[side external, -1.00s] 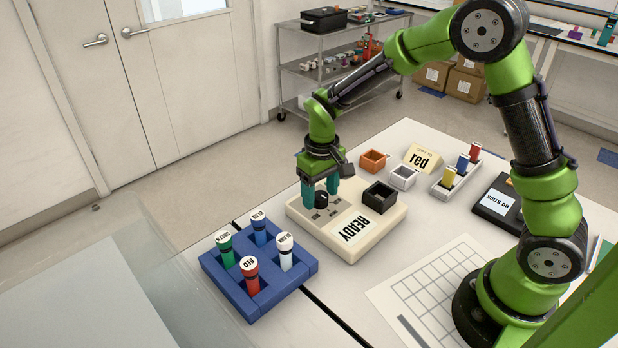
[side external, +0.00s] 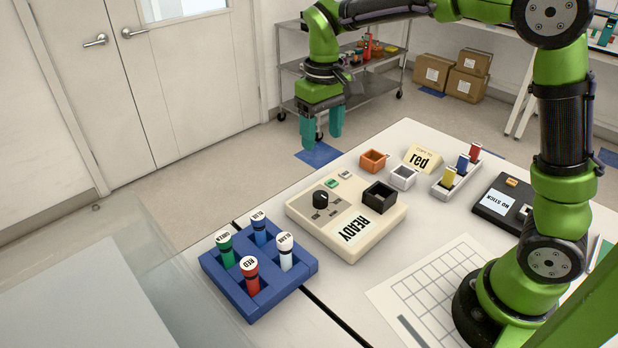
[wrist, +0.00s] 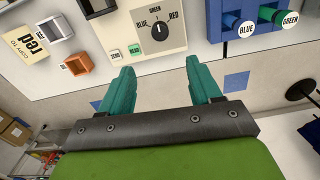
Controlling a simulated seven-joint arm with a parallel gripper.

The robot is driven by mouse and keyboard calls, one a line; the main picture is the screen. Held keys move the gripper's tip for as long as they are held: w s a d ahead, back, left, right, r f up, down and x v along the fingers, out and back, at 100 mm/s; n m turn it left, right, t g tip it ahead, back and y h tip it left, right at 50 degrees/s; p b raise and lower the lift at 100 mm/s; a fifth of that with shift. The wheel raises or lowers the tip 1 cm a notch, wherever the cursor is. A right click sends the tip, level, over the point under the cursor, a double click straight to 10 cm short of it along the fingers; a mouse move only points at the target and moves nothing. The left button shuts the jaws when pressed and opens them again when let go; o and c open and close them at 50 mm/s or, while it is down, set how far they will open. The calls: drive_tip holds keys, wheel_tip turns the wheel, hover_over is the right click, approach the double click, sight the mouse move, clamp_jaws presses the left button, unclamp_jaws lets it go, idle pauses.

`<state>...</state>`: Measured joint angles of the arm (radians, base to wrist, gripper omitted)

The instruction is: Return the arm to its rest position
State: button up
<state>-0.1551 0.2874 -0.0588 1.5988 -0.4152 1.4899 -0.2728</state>
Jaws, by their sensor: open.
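My gripper (side external: 322,123) hangs above and behind the table, raised clear of the thermal cycler. Its two teal fingers are apart with nothing between them, as the wrist view also shows (wrist: 163,85). The beige cycler (side external: 370,243) sits on the table with a READY label and a black knob (side external: 320,199). In the wrist view the knob (wrist: 159,31) is among BLUE, GREEN and RED marks, and its pointer looks directed towards GREEN. Small ZERO (wrist: 115,54) and READ (wrist: 135,49) buttons sit beside it.
A blue rack (side external: 221,276) holds several capped tubes at the front left. Orange (side external: 373,160), white (side external: 403,177) and black (side external: 380,195) open boxes, a "red" card (side external: 422,159), a tube strip (side external: 455,180) and a NO STICK device (side external: 497,204) stand on the table. A shelf cart stands behind.

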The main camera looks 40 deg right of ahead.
drive_tip(key=shift+r, duration=0.7)
